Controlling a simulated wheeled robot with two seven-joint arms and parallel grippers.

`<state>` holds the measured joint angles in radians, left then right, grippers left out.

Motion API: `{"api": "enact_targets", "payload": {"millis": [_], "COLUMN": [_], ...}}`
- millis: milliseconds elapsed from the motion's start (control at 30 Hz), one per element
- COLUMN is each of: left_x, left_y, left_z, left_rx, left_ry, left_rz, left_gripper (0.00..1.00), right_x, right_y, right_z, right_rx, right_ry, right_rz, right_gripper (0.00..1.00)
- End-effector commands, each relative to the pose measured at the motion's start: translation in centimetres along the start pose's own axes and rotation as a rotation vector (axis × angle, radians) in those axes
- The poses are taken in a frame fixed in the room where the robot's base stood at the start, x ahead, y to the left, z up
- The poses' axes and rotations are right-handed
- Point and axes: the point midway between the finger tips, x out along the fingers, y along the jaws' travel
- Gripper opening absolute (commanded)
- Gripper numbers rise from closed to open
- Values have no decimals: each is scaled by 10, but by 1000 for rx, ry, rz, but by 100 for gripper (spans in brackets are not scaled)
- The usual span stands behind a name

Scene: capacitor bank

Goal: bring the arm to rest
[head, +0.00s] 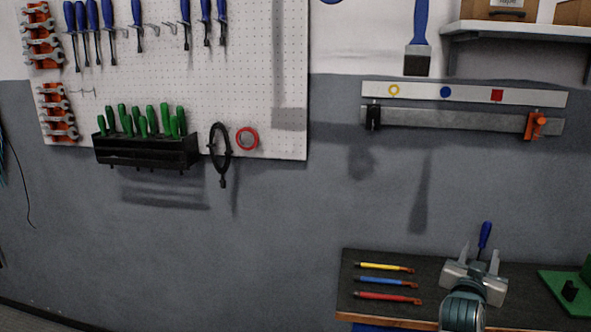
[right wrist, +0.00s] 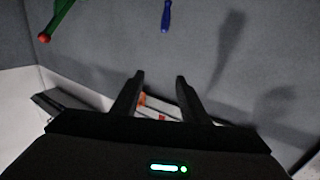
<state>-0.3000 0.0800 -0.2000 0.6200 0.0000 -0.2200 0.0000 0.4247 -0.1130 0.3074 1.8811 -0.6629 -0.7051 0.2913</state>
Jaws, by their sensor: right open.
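My right gripper (head: 480,247) is at the lower right of the head view, over the dark workbench top (head: 345,285). Its two fingers point up in the picture and stand apart. In the right wrist view my right gripper (right wrist: 160,75) shows two dark fingers apart, with nothing held between them. A blue-handled tool (head: 485,235) shows between and beyond the fingers in the head view; its lower end is hidden. My left gripper is in neither view.
Yellow (head: 384,267), blue (head: 386,282) and red (head: 388,297) pens lie left of my right gripper. A green object (head: 563,287) stands to its right. A pegboard (head: 265,60) with tools and a clamp bar (head: 450,118) hang on the wall.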

Motion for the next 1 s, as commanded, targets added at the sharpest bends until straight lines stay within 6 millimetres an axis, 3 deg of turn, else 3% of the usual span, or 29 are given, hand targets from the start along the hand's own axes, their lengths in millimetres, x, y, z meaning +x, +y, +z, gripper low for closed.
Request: {"api": "enact_targets", "payload": {"millis": [367, 667, 867, 1000], "left_x": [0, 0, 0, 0], "left_y": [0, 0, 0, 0], "left_z": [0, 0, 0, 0], "left_rx": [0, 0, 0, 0], "left_ry": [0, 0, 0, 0], "left_rz": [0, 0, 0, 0], "left_gripper": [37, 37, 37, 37], "right_x": [-16, -49, -95, -151], "right_y": [4, 10, 16, 25], "right_z": [29, 79, 134, 189], "right_rx": [-29, -79, -142, -212], "right_ry": [-56, -161, -291, -434], "right_rz": [-19, -63, -124, -199], "right_gripper": [40, 40, 40, 40]}}
